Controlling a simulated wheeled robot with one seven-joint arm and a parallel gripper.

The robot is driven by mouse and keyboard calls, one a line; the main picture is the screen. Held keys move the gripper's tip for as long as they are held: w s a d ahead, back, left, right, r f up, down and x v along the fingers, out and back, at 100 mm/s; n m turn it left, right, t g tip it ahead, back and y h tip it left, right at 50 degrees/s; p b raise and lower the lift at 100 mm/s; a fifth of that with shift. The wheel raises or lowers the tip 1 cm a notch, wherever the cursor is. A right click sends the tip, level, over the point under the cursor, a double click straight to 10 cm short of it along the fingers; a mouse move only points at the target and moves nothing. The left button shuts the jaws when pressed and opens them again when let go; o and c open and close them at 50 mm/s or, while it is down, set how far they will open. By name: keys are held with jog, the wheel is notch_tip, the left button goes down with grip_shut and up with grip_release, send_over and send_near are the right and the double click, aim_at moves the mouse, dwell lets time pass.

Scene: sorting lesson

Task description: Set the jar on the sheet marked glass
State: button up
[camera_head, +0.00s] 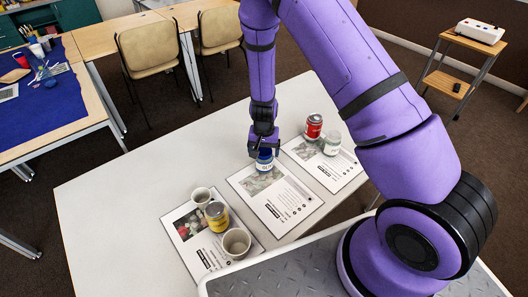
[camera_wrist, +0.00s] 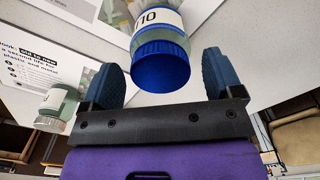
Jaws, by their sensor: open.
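A jar with a blue lid and a white label (camera_head: 265,162) stands at the far end of the middle sheet (camera_head: 288,213). In the wrist view the jar (camera_wrist: 160,66) shows its lid between my two fingers, with a gap on each side. My gripper (camera_head: 263,147) is open, pointing down over this jar; its fingers also show in the wrist view (camera_wrist: 160,78). A second, pale-lidded jar (camera_head: 332,143) stands on the right sheet (camera_head: 345,177). That sheet's text (camera_wrist: 38,62) reads "plastic and metal". The word "glass" is not legible on any sheet.
The left sheet (camera_head: 200,262) bears two mugs (camera_head: 236,243) (camera_head: 201,197) and a yellow can (camera_head: 217,216). A red can (camera_head: 313,127) stands by the right sheet. The white table (camera_head: 120,210) is clear at left. Chairs and other tables stand behind.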

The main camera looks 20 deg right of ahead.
notch_tip(320, 180, up, 11)
jog(key=shift+r, duration=0.2)
jog(key=s+d+r+n+t+y, duration=0.1)
jog(key=s+r, duration=0.4)
jog(key=r, duration=0.8)
jog(key=s+d+r+n+t+y, duration=0.15)
jog(key=s+r, duration=0.35)
jog(key=r, duration=0.8)
jog(key=s+d+r+n+t+h, duration=0.1)
jog(key=s+d+r, duration=0.1)
jog(key=s+r, duration=0.3)
jog(key=s+d+r+n+t+h, duration=0.1)
jog(key=s+r, duration=0.4)
jog(key=s, duration=0.9)
jog(key=shift+d+r+n+t, duration=0.35)
jog(key=shift+d+n, duration=0.1)
jog(key=shift+d, duration=0.35)
